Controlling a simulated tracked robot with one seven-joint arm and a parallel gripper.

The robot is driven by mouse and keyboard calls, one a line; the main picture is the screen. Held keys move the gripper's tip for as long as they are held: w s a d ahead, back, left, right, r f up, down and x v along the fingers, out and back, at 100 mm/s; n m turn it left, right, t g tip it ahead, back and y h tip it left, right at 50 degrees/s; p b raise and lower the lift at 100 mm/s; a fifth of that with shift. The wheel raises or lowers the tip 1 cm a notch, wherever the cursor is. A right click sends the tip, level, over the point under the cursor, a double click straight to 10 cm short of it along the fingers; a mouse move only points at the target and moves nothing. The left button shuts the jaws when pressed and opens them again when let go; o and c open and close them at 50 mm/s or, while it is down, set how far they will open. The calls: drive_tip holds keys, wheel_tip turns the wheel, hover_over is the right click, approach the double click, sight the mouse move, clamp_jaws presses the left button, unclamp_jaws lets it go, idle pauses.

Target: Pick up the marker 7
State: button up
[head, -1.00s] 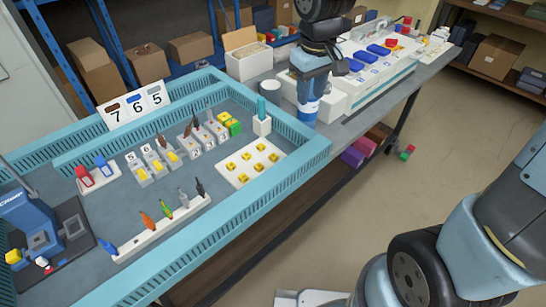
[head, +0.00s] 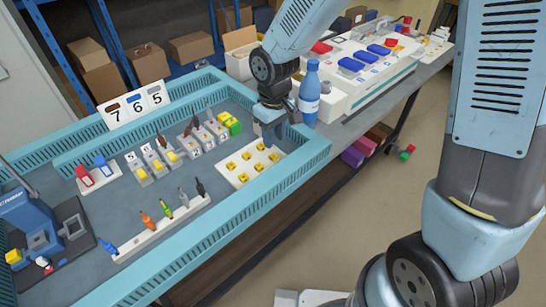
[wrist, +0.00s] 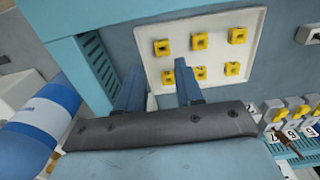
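No thing clearly marked as marker 7 can be made out for sure. A number sign (head: 137,104) reads 7, 6, 5. The small numbered socket boxes (head: 160,160) stand in a row, and one face (wrist: 252,108) in the wrist view seems to read 7. Coloured pen-like sticks stand in a white rack (head: 165,228). My gripper (head: 270,138) points down at the back edge of the white panel (head: 238,180) with yellow pieces. In the wrist view its two fingers (wrist: 157,92) are apart, with nothing seen between them. The teal stick and its holder are hidden behind my gripper.
A blue bottle (head: 310,90) stands close to the right of my gripper; it also shows in the wrist view (wrist: 40,125). A teal tray rim (head: 316,150) surrounds the work area. Red and blue pieces (head: 98,170) stand at the left.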

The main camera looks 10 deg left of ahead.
sight(272, 154)
drive_tip(key=shift+a+f, duration=0.15)
drive_tip(key=shift+f, duration=1.35)
drive_tip(key=shift+a+f, duration=0.1)
drive_tip(key=shift+f, duration=1.4)
drive_tip(key=c, duration=0.5)
drive_tip(key=shift+r, duration=0.15)
